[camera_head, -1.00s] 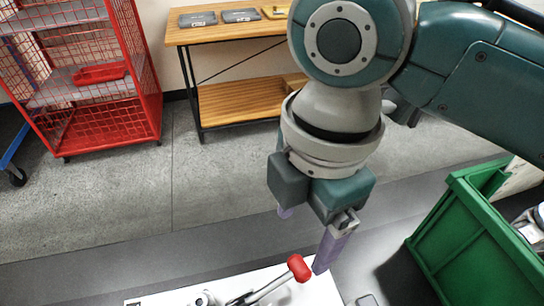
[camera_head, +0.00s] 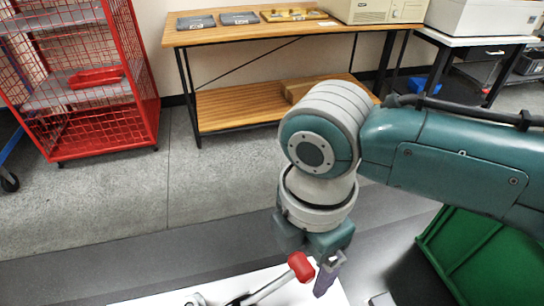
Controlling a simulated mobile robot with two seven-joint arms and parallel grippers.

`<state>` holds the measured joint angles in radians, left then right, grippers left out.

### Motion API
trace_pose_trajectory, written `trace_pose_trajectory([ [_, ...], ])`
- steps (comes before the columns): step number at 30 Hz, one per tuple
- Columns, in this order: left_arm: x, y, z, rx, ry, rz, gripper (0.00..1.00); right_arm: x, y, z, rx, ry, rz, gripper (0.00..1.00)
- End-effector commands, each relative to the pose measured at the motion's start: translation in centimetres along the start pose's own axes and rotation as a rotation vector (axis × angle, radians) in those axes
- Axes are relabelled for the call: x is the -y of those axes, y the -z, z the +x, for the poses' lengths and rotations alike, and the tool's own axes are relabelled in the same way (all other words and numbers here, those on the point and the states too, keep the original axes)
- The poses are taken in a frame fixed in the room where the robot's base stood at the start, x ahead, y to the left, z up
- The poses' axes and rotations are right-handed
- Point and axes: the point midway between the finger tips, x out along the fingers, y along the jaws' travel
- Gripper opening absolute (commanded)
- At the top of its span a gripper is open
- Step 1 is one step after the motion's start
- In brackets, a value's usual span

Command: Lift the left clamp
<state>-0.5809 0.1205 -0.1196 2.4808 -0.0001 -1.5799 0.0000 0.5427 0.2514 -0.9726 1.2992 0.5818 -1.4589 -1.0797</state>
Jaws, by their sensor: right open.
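A toggle clamp with a metal lever (camera_head: 268,288) and a red handle tip (camera_head: 301,267) sits on a white plate (camera_head: 336,292) at the bottom of the view. The lever slants up to the right, and the clamp's base is mostly cut off by the frame edge. My right gripper (camera_head: 312,272) points down at the red handle. One purple-grey finger shows just right of the handle. The other finger is hidden, so I cannot tell whether the handle lies between the fingers. The gripper is open. My left gripper is not in view.
Behind are a red wire cage cart (camera_head: 100,125) and a wooden bench (camera_head: 235,105) with boxes and small items. Grey floor (camera_head: 120,210) between them is clear.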

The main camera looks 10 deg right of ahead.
Motion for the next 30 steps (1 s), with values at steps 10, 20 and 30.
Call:
trace_pose_trajectory([
  [10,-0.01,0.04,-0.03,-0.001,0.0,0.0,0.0,0.01,0.03,-0.05,0.0,0.0,0.0,0.61],
  [20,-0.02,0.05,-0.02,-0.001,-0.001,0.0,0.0,0.01,0.02,-0.06,0.0,0.0,0.0,0.24],
  [30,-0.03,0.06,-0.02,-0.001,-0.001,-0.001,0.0,0.01,0.02,-0.07,0.0,0.0,0.0,0.0],
])
